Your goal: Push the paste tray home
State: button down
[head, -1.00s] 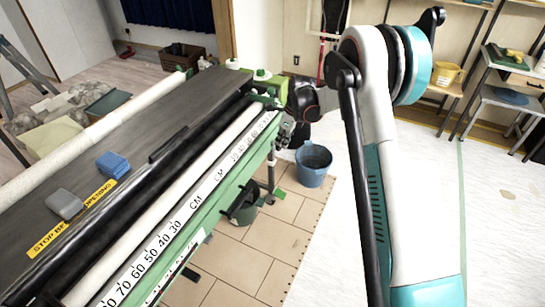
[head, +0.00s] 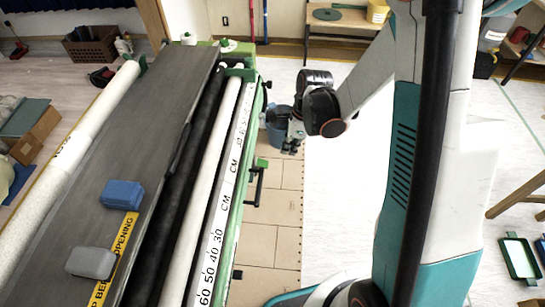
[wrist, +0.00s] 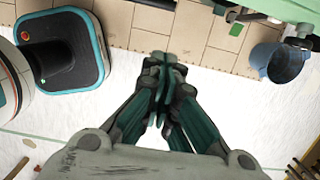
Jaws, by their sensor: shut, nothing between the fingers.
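The pasting machine (head: 190,200) runs along the left of the head view, with a dark top, rollers and a white centimetre scale (head: 222,200). I cannot pick out the paste tray with certainty. Green and black parts (head: 258,165) stick out from the machine's right side. My gripper (head: 292,143) is beside the far right end of the machine, over the floor, apart from those side parts. In the wrist view my gripper (wrist: 162,62) is shut and empty, its fingers together above the tile edge. The machine's green edge (wrist: 300,33) shows at the top right there.
A blue bucket (wrist: 281,62) stands on the floor near the machine and is partly hidden behind my gripper in the head view. A blue sponge (head: 122,194) and a grey block (head: 91,263) lie on the machine top. White floor right of the tiles is open.

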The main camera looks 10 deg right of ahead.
jog(key=w+a+f+b, duration=0.2)
jog(key=a+f+b, duration=0.3)
jog(key=f, duration=0.6)
jog(key=shift+a+f, duration=0.1)
